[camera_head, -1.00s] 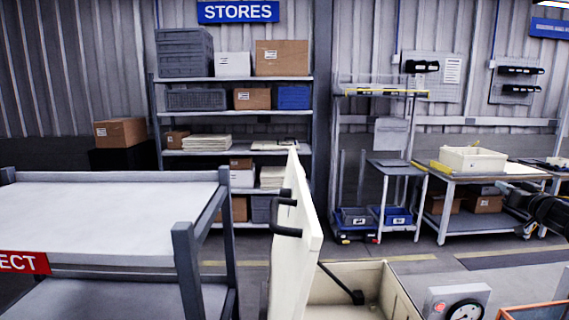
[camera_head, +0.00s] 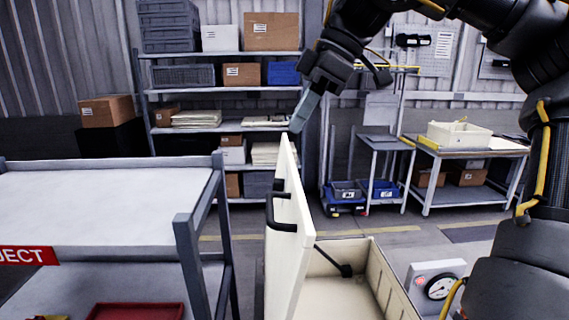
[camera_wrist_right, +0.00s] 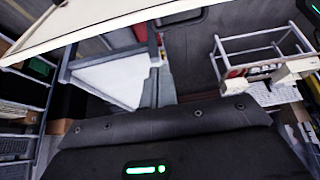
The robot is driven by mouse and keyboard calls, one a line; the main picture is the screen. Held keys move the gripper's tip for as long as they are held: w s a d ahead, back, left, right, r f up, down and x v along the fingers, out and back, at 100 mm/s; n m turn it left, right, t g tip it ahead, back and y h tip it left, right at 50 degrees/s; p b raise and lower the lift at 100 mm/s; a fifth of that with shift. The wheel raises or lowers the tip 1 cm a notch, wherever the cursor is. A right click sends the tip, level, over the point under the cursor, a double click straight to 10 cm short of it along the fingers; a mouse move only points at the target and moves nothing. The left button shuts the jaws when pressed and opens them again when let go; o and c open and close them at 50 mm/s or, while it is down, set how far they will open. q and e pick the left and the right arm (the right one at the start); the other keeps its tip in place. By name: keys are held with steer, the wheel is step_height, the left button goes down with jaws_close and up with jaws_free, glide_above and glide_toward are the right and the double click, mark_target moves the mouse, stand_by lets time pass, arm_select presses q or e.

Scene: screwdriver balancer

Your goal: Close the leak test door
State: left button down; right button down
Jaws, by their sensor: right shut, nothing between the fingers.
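The leak test door (camera_head: 293,230) is a cream panel standing open and upright, with dark handles on its left face. It is hinged to a cream box (camera_head: 372,280) whose inside is exposed, with a dark stay (camera_head: 333,258) running from the door into it. My right gripper (camera_head: 300,118) is shut and empty, its fingertips just above the door's top edge; I cannot tell whether they touch it. In the right wrist view a cream panel (camera_wrist_right: 110,22), likely the door, crosses the top, with a dark handle (camera_wrist_right: 180,18). My left gripper is not in view.
A grey cart (camera_head: 110,205) with a red reject sign (camera_head: 28,256) stands left of the door, with a red tray (camera_head: 135,311) on its lower shelf. A pressure gauge (camera_head: 440,286) sits right of the box. Shelves (camera_head: 220,88) and a workbench (camera_head: 470,150) stand behind.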

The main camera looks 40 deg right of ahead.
steer(key=p, duration=0.3)
glide_above(278, 193)
steer(key=a, duration=0.1)
steer(key=f, duration=0.9)
steer(key=shift+w, duration=0.4)
steer(key=shift+s+d+p, duration=0.95)
steer(key=shift+d+p, duration=0.05)
steer(key=shift+d, duration=0.2)
steer(key=shift+s+d+f, duration=0.2)
steer(key=shift+s+d, duration=0.2)
steer(key=shift+w+f, duration=0.1)
steer(key=shift+w, duration=0.05)
